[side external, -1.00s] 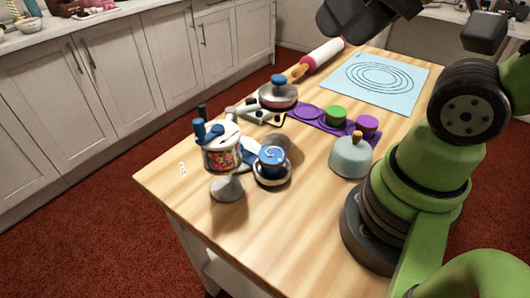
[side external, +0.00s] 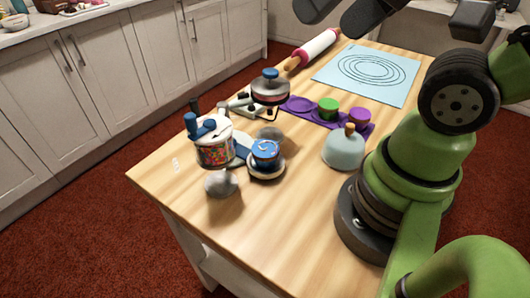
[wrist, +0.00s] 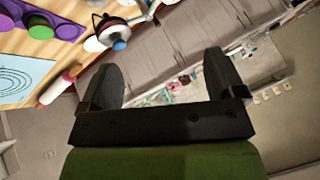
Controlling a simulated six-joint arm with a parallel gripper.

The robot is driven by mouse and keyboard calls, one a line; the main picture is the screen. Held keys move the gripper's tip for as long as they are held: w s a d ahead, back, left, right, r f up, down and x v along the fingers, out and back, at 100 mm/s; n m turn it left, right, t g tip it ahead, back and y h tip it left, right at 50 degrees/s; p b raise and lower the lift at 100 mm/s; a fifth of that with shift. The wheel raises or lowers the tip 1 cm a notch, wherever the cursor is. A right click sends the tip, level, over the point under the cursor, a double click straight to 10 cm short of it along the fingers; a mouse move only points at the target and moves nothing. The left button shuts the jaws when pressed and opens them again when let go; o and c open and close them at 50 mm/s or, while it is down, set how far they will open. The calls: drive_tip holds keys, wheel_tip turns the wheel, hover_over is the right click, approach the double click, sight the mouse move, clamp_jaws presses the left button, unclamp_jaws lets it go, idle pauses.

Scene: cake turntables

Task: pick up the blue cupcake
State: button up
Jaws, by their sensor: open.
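My gripper (wrist: 165,75) is open and empty, with both dark fingers spread apart. In the side external view its dark parts are at the top edge, partly cut off, high above the table's far side and well away from the cupcake.
A sprinkle-patterned container (side external: 214,153) with blue parts stands left of the cupcake. Behind are a blue-knobbed lidded round item (side external: 270,90) and a purple tray (side external: 299,104) with a green cupcake (side external: 327,107) and purple cupcake (side external: 359,117). A grey dome (side external: 344,150) stands right.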

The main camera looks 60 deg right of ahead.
drive_tip(key=m+g+h, duration=0.2)
drive_tip(key=m+g, duration=0.5)
hover_over(265, 150)
wheel_tip(265, 150, down, 16)
drive_tip(key=r, duration=0.1)
drive_tip(key=f, duration=0.8)
drive_tip(key=shift+s+d+f, duration=0.15)
drive_tip(key=shift+s+d, duration=0.15)
drive_tip(key=shift+w+a+f, duration=0.15)
drive_tip(key=shift+f, duration=1.15)
drive_tip(key=shift+w+a+f, duration=0.1)
drive_tip(key=shift+a+f, duration=0.05)
drive_tip(key=shift+f, duration=1.15)
drive_tip(key=c, duration=1.1)
drive_tip(key=shift+r, duration=0.1)
